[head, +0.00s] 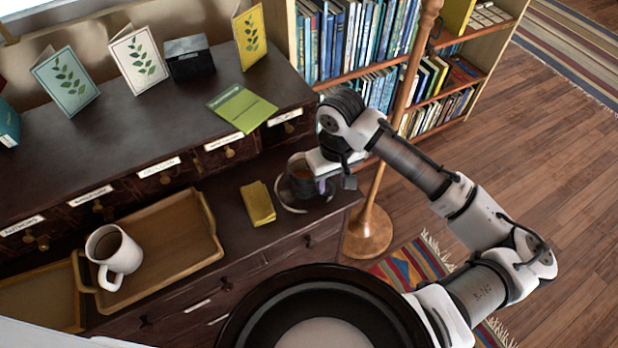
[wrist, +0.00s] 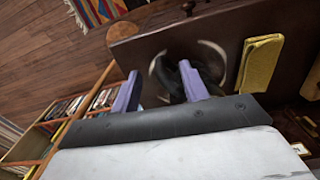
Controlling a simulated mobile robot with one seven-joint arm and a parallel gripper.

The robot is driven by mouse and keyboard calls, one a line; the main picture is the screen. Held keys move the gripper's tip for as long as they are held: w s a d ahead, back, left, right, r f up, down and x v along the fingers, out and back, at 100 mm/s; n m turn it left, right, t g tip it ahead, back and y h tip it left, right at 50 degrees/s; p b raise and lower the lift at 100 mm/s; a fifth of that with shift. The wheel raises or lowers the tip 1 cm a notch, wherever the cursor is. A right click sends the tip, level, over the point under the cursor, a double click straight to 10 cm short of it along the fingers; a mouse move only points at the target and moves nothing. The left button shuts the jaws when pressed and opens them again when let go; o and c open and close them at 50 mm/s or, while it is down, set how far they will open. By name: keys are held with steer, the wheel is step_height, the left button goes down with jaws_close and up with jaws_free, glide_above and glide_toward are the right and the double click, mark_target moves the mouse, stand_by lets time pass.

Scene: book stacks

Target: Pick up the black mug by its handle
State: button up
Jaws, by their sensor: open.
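In the wrist view, my gripper's (wrist: 159,72) two purple fingers stand apart. The dark mug (wrist: 170,78) shows between and behind them, close to the right finger. The fingers partly hide the mug. I cannot make out its handle clearly or tell whether a finger touches it.
A folded yellow cloth (head: 258,203) lies left of the saucer. A wooden tray (head: 205,255) farther left has a white mug (head: 113,256) on it. The raised drawer unit (head: 160,140) stands behind. A wooden pole with a round base (head: 370,232) stands just beyond the right edge.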

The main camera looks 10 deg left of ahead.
steer(key=shift+s+a+f+p, duration=0.1)
steer(key=shift+f+p, duration=0.1)
steer(key=shift+f, duration=1)
steer(key=shift+s+f+p, duration=0.1)
steer(key=shift+f+p, duration=0.1)
steer(key=shift+f, duration=0.95)
jaws_close()
steer(key=shift+r, duration=0.1)
